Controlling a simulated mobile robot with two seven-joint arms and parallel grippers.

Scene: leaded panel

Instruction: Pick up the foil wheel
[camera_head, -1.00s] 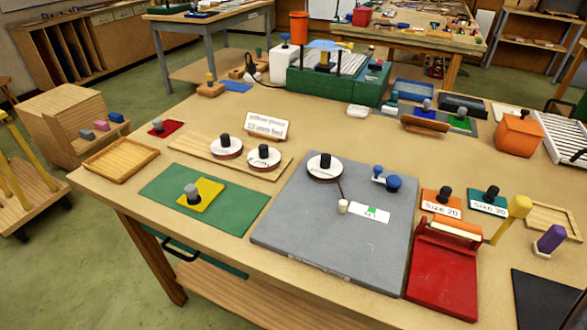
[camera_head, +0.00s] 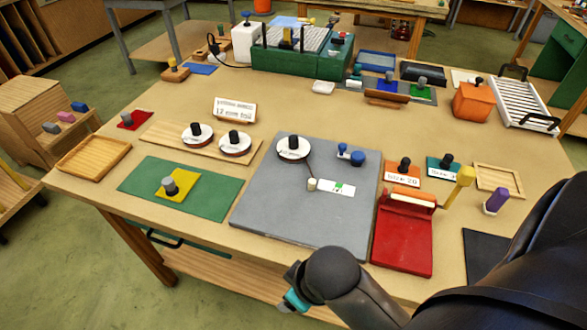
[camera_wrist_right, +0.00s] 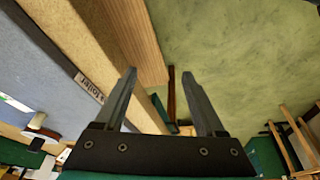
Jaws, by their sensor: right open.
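Two white wheels with black knobs, one on the left (camera_head: 197,139) and one on the right (camera_head: 235,149), sit on a wooden board behind the green mat. A similar white wheel (camera_head: 291,152) lies on the back left of the grey board (camera_head: 275,205), with a thin dark strip running from it towards a small cream peg (camera_head: 312,184). I cannot tell by marking which is the foil wheel. My right gripper (camera_wrist_right: 159,72) is open and empty in the wrist view, over the table's front edge and the floor, apart from all wheels. My left gripper is not in view.
A sign reading 12 mm foil (camera_head: 234,109) stands behind the wheels. A blue double-knobbed piece (camera_head: 351,156) is on the grey board. A red stand (camera_head: 403,240) with a cream roller is right of it. A yellow plate (camera_head: 177,186) lies on the green mat (camera_head: 215,200).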

